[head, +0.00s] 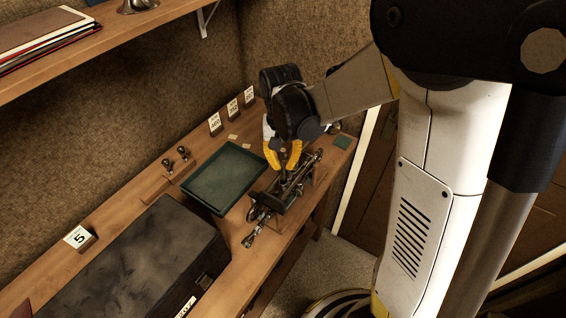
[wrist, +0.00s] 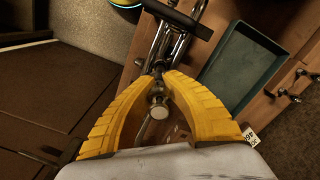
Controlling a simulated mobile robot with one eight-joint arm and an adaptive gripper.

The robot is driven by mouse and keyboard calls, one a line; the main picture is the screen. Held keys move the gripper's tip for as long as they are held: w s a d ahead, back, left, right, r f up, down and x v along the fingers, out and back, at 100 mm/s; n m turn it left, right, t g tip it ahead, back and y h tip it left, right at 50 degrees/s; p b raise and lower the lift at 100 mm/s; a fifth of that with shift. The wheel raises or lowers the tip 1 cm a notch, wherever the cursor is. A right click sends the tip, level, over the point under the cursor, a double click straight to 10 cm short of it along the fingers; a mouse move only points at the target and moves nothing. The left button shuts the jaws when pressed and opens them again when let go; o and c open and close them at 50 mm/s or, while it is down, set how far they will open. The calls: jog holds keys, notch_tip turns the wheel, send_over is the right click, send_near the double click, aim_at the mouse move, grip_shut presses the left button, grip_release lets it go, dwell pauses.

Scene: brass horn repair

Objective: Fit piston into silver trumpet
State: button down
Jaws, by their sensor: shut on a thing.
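The silver trumpet (head: 263,212) lies in a dark holder on the bench, and in the wrist view its tubes (wrist: 180,42) run away past the fingertips. My gripper (head: 283,163) points down over the trumpet's valve section. In the wrist view my yellow fingers (wrist: 160,78) close around a slim metal piston, whose round pale cap (wrist: 158,112) shows between them. The piston's lower end is hidden by the fingers and the trumpet. I cannot tell whether it is inside a valve casing.
An empty green tray (head: 188,183) lies left of the trumpet. Two small dark-topped parts (head: 176,158) stand on a wooden block behind it. A large dark case (head: 88,285) fills the bench's near left. Number cards (head: 215,122) line the back. A shelf (head: 105,38) hangs above.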

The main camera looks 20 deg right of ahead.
aim_at(283, 150)
jog(key=shift+f+b, duration=1.2)
jog(key=shift+f, duration=0.25)
jog(key=shift+r, duration=0.15)
jog(key=shift+r+p, duration=1.05)
jog(key=shift+r, duration=0.25)
jog(key=shift+f+b, duration=1.45)
jog(key=shift+b, duration=0.1)
dwell(0.7)
jog(key=c, duration=1.5)
grip_release()
jog(key=shift+r, duration=0.1)
notch_tip(283, 150, up, 12)
jog(key=shift+a+f, duration=0.1)
